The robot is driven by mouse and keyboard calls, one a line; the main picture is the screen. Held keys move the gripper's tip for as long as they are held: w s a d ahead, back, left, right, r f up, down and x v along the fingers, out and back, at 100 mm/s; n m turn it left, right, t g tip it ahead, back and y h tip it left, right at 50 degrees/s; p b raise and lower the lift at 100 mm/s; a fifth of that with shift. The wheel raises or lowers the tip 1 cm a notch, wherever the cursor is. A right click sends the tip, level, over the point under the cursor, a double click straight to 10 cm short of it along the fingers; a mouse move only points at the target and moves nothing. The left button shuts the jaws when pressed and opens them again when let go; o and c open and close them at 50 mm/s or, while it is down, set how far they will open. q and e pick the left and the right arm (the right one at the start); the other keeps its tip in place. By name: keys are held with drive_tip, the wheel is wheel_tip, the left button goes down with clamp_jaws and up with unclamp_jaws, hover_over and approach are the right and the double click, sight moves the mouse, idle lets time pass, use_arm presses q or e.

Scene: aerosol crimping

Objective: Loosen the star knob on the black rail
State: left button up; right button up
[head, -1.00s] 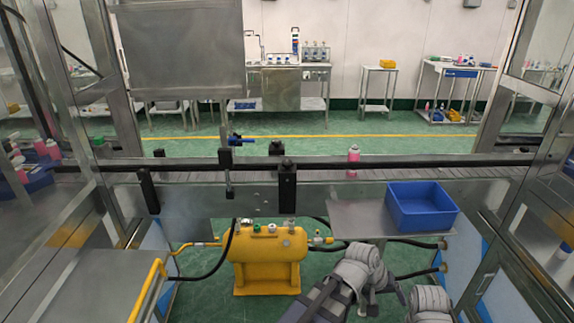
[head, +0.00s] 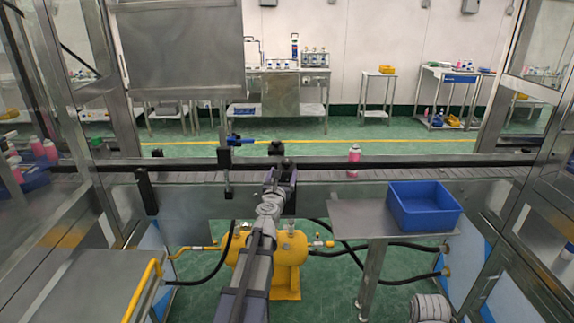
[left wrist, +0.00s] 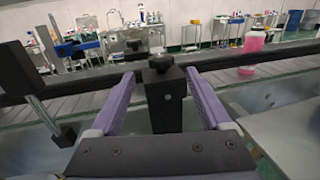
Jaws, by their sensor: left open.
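The black rail (head: 400,162) runs across the head view above the conveyor and also shows in the left wrist view (left wrist: 215,63). A black clamp block (left wrist: 165,103) sits on it, with a dark star knob (left wrist: 160,62) on top. The knob also shows in the head view (head: 288,162). My left gripper (left wrist: 160,74) is open, its two purple fingers pointing toward the block, one on either side of it in the picture. I cannot tell whether they touch it. In the head view the left gripper (head: 281,178) partly hides the block. My right gripper is not in view.
Another black knob (head: 275,147) and a post with a blue part (head: 236,140) stand close by. A pink bottle (head: 354,153) is on the conveyor to the right. A blue bin (head: 424,206) rests on a metal stand. A yellow machine (head: 286,272) is below.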

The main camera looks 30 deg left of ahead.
sight(286, 166)
use_arm(q)
drive_tip(key=x, duration=0.7)
drive_tip(key=shift+w, duration=0.35)
drive_tip(key=shift+c, duration=0.4)
clamp_jaws()
